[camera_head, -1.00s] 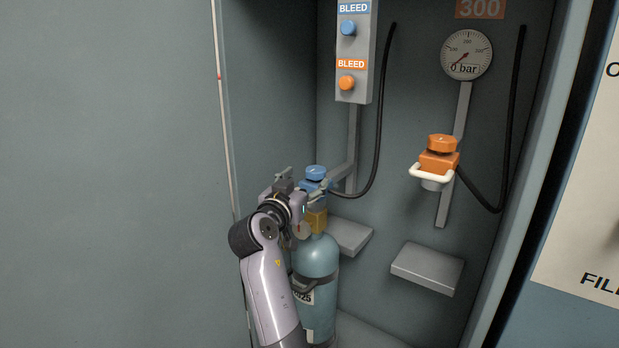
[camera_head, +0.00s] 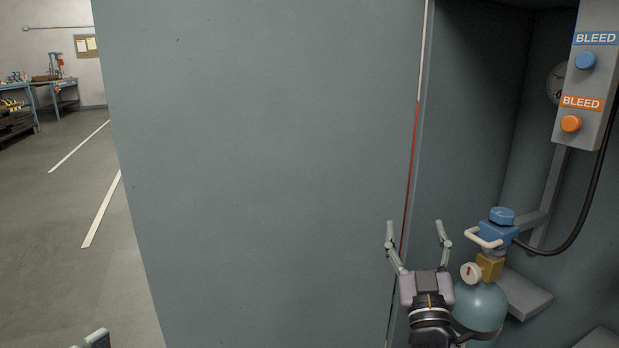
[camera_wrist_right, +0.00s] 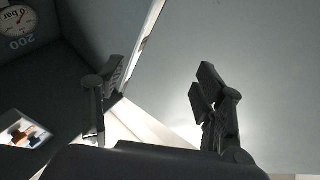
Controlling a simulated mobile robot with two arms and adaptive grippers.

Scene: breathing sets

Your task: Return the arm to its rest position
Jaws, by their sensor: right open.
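My right gripper (camera_head: 416,230) is open and empty in the head view, its two fingers pointing up with a wide gap. It is in front of the edge of the grey cabinet wall (camera_head: 270,170), left of the teal cylinder (camera_head: 480,306) and apart from its blue valve connector (camera_head: 497,232). The right wrist view also shows the open fingers (camera_wrist_right: 160,78) with nothing between them. What seem to be the fingertips of my left gripper (camera_head: 88,341) just enter at the bottom left of the head view; the rest is cut off.
The cylinder stands inside the cabinet at right, with a black hose (camera_head: 592,200) from its connector. A panel with blue and orange bleed knobs (camera_head: 585,90) hangs above. Open floor (camera_head: 70,230) and a workbench (camera_head: 55,85) lie at far left.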

